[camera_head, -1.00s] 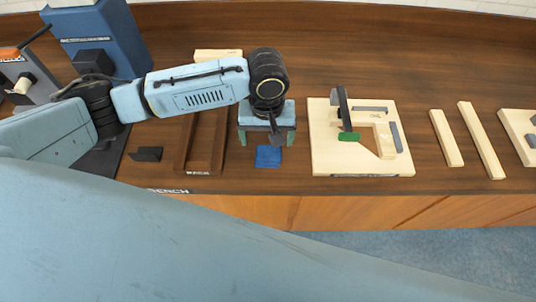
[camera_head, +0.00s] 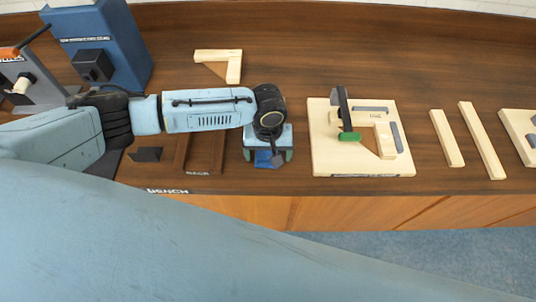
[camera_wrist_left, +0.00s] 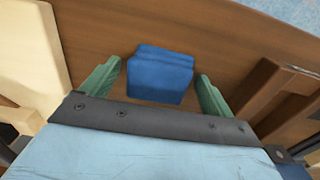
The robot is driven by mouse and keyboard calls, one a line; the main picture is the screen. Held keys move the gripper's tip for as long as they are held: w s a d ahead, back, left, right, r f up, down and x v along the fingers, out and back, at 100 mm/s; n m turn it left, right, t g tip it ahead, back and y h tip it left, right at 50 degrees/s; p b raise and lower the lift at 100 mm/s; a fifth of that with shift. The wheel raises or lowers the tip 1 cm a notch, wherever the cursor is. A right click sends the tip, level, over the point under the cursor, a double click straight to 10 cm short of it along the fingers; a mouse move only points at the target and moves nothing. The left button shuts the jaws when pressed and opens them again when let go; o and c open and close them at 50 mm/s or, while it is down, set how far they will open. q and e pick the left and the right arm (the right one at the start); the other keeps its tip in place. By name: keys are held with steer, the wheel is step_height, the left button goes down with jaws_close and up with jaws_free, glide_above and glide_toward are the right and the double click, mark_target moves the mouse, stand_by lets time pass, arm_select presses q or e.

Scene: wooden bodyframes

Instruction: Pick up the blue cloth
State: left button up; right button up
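The blue cloth (camera_wrist_left: 160,76) lies folded on the brown wooden bench in the left wrist view, between the two green fingers of my left gripper (camera_wrist_left: 160,88). Gaps show between the cloth and both fingers, so the gripper is open around it. In the head view my left gripper (camera_head: 268,156) is over the cloth (camera_head: 266,159), which shows partly between the fingers and is otherwise hidden by the gripper. My right gripper is not in view.
A pale wooden fixture board (camera_head: 325,158) with a green-handled clamp (camera_head: 349,136) stands right of the gripper. A dark wooden rack (camera_head: 183,158) is close on the left. Pale wooden strips (camera_head: 447,138) lie farther right. The bench's front edge is near.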

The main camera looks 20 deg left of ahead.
mark_target(268, 153)
arm_select(q)
steer(key=c, duration=1)
steer(key=shift+c, duration=0.2)
step_height(268, 153, up, 10)
steer(key=shift+r, duration=0.1)
